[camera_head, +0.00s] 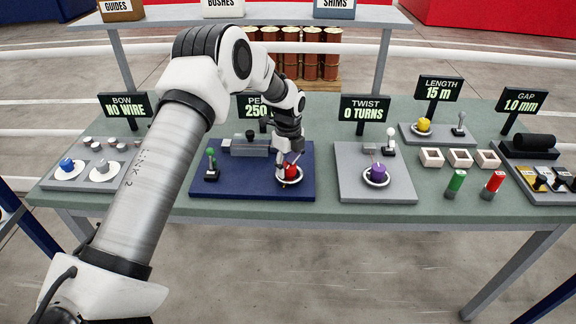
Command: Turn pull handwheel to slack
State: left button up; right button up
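A red-topped handwheel (289,175) with a pale ring sits at the right side of the dark blue plate (245,187). The sign behind this plate (255,107) is partly hidden by my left arm; "PE" and "250" show. My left gripper (289,165) points down right at the red handwheel, with its fingers at the knob. The fingers are small and dark, so I cannot tell whether they grip it or stand open around it. My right gripper is not in view.
The blue plate also carries a green-knobbed lever (211,163) and a grey block (250,145). To the right stands the TWIST plate (400,185) with a purple knob (378,173). Green (455,183) and red (493,184) cylinders stand near the table's front edge.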

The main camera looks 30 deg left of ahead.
aim_at(289, 164)
pick_arm(q)
jog(key=shift+o, duration=0.2)
jog(key=shift+w+d+f, duration=0.1)
jog(key=shift+w+f, duration=0.1)
jog(key=shift+w, duration=0.05)
jog(key=shift+s, duration=0.1)
jog(key=shift+s+r, duration=0.15)
jog(key=shift+r+p, duration=0.75)
jog(key=shift+r, duration=0.15)
jog(key=shift+r+p, duration=2.5)
jog(key=shift+r, duration=1.05)
